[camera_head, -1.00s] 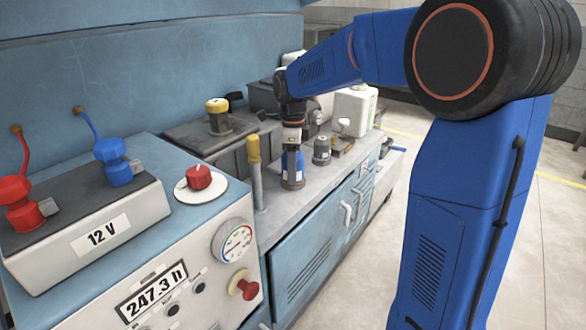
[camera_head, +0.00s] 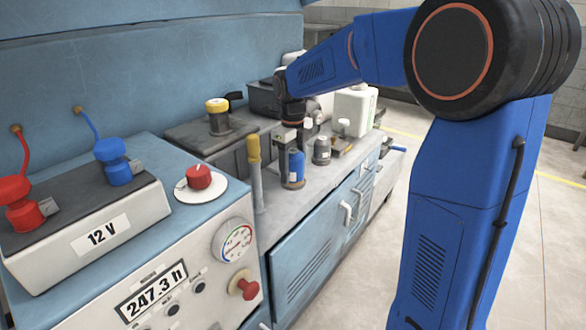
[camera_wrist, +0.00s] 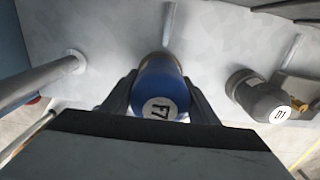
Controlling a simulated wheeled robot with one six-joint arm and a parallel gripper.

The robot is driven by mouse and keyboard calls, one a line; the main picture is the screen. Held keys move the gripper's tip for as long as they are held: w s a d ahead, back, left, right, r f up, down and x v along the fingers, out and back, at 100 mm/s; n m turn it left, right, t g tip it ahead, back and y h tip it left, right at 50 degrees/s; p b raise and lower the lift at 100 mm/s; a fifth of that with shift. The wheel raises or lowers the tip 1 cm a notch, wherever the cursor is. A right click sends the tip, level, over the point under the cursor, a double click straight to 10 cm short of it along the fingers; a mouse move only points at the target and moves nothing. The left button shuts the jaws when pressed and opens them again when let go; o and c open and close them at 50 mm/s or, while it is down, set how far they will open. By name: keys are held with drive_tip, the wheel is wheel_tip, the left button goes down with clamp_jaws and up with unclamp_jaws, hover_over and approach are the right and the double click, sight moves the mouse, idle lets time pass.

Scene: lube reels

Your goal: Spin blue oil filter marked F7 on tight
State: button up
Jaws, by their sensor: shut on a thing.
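The blue oil filter (camera_head: 296,166) stands upright on the grey bench top, at its mount. In the wrist view the filter (camera_wrist: 160,90) shows a white F7 label on its end. My gripper (camera_wrist: 158,92) has one dark finger on each side of the filter and is shut on it. In the head view my gripper (camera_head: 291,140) reaches down over the filter from above, and its fingers partly hide it. The filter's lower end and its thread are hidden.
A grey canister marked D1 (camera_wrist: 258,96) stands close to the right; it also shows in the head view (camera_head: 321,150). A yellow-topped post (camera_head: 254,165) rises at the left. A white jug (camera_head: 355,108) stands farther back. The floor at the right is open.

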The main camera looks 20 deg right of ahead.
drive_tip(key=shift+m, duration=0.6)
drive_tip(key=o, duration=1.4)
drive_tip(key=shift+c, duration=0.2)
wheel_tip(320, 180, up, 22)
drive_tip(key=n, duration=1.8)
drive_tip(key=shift+r, duration=0.2)
drive_tip(key=shift+d, duration=0.1)
